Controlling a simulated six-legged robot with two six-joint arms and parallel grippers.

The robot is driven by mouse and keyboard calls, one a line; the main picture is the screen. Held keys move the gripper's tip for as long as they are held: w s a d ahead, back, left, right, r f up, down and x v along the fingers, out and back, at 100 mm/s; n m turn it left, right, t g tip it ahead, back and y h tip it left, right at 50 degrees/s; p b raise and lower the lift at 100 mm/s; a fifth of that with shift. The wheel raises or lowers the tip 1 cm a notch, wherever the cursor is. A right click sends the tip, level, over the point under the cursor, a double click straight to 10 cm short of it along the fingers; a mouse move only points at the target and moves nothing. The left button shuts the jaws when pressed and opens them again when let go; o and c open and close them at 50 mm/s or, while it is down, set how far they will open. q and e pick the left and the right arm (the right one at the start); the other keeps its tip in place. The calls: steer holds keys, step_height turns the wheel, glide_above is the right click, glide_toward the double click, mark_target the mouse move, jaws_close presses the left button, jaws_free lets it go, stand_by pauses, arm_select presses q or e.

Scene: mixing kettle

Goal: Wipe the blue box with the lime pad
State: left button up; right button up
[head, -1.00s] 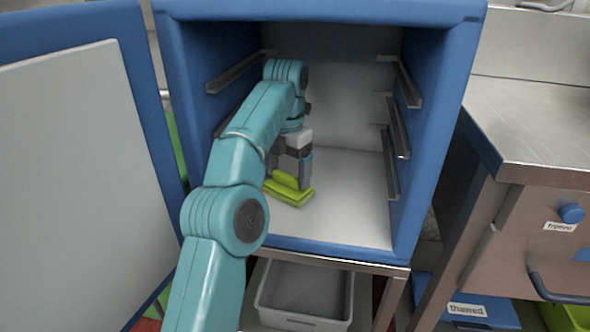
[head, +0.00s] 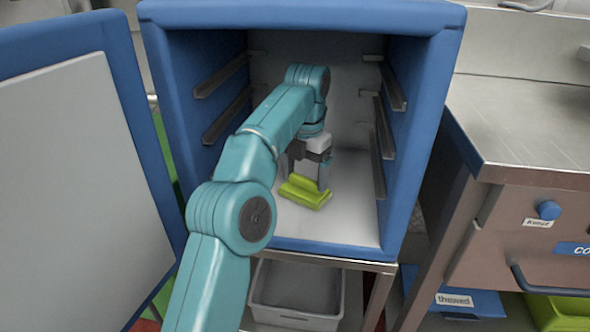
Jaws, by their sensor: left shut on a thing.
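The blue box (head: 421,120) stands open towards me, with a pale floor and back wall inside. Its door (head: 150,130) is swung out to the left. My left arm reaches into the box. My left gripper (head: 308,178) is shut on the lime pad (head: 303,194) and holds it low, at the box's floor. I cannot tell for sure whether the pad presses on the floor. The arm hides part of the box's left inside. My right gripper is not in view.
Rails (head: 384,150) line both inner side walls of the box. A grey bin (head: 297,290) sits on a shelf below. A steel counter (head: 530,130) with a drawer stands at the right. Blue and green containers (head: 455,303) lie beneath it. The right part of the box's floor is clear.

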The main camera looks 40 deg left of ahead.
arm_select(q)
steer(key=shift+w+d+f, duration=0.2)
steer(key=shift+w+d, duration=0.3)
steer(key=shift+d, duration=0.2)
steer(key=shift+w+d+r, duration=0.2)
steer(key=shift+w+d, duration=0.2)
steer(key=shift+d, duration=0.35)
steer(key=shift+w+d, duration=0.25)
steer(key=shift+d, duration=0.2)
steer(key=shift+r+p, duration=0.4)
step_height(320, 180, up, 5)
steer(key=p, duration=0.5)
steer(key=shift+r, duration=0.1)
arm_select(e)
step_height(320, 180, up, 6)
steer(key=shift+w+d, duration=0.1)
